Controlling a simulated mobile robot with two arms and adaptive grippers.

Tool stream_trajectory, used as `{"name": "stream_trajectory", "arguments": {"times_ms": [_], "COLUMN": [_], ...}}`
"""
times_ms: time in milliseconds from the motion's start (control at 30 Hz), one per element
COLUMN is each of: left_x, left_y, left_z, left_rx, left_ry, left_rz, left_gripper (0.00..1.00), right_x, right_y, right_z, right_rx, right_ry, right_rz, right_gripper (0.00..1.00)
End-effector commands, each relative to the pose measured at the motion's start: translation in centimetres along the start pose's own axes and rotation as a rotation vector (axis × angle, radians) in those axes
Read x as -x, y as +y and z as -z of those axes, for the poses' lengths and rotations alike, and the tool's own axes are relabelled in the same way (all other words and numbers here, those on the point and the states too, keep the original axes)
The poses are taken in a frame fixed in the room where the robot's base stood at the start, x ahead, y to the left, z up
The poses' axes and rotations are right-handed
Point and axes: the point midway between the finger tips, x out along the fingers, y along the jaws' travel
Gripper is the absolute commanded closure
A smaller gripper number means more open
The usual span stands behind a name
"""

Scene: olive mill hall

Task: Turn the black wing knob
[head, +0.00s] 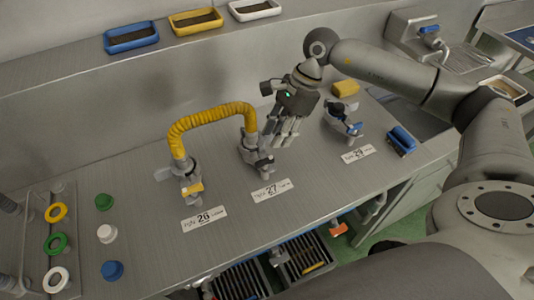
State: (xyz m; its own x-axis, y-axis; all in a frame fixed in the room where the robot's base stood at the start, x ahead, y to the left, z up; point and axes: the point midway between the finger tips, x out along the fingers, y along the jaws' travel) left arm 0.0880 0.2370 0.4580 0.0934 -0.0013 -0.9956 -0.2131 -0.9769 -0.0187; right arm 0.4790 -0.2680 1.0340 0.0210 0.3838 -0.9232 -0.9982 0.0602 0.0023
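A small black part (338,108), which looks like the black wing knob, sits on the metal fitting behind the label 29 (357,153); its exact shape is too small to tell. A blue lever (354,128) shows on the same fitting. My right gripper (286,142) hangs with its fingers pointing down, left of that fitting and beside the metal fitting (256,158) behind the label 27 (272,190). It appears apart from the black part. The gap between its fingers is hard to see. My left gripper is out of view.
A yellow corrugated hose (210,117) arches from the fitting with a yellow handle (192,187) to the middle fitting. A yellow sponge-like block (346,88) and a blue object (401,140) lie near the right fitting. Coloured caps (106,233) stand left; the bench front centre is clear.

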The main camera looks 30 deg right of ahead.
Motion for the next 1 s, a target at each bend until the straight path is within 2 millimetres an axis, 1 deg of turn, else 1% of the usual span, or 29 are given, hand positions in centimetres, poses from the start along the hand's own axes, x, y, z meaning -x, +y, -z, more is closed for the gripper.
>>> {"name": "stream_trajectory", "arguments": {"times_ms": [33, 200, 300, 433, 600, 867, 1000], "left_x": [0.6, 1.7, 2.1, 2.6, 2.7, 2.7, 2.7], "left_y": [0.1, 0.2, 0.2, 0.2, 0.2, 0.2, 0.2], "left_z": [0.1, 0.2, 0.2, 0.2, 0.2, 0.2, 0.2], "left_rx": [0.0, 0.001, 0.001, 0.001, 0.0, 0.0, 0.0], "left_ry": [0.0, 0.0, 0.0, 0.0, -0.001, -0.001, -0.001], "left_rz": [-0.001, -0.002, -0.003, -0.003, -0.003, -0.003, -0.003], "left_gripper": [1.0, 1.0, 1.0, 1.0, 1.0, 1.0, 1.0], "right_x": [-0.8, -4.1, -5.8, -7.5, -8.6, -8.7, -8.7], "right_y": [0.1, 0.1, 0.1, 0.0, 0.0, 0.0, 0.0], "right_z": [-0.1, -0.1, -0.1, -0.1, 0.0, 0.0, 0.0], "right_rx": [0.0, 0.002, 0.002, 0.002, 0.003, 0.003, 0.003], "right_ry": [0.0, 0.0, 0.001, 0.001, 0.001, 0.001, 0.001], "right_rz": [-0.004, -0.004, -0.003, -0.001, 0.0, 0.001, 0.001], "right_gripper": [0.7, 0.7, 0.7, 0.7, 0.7, 0.7, 0.88]}}
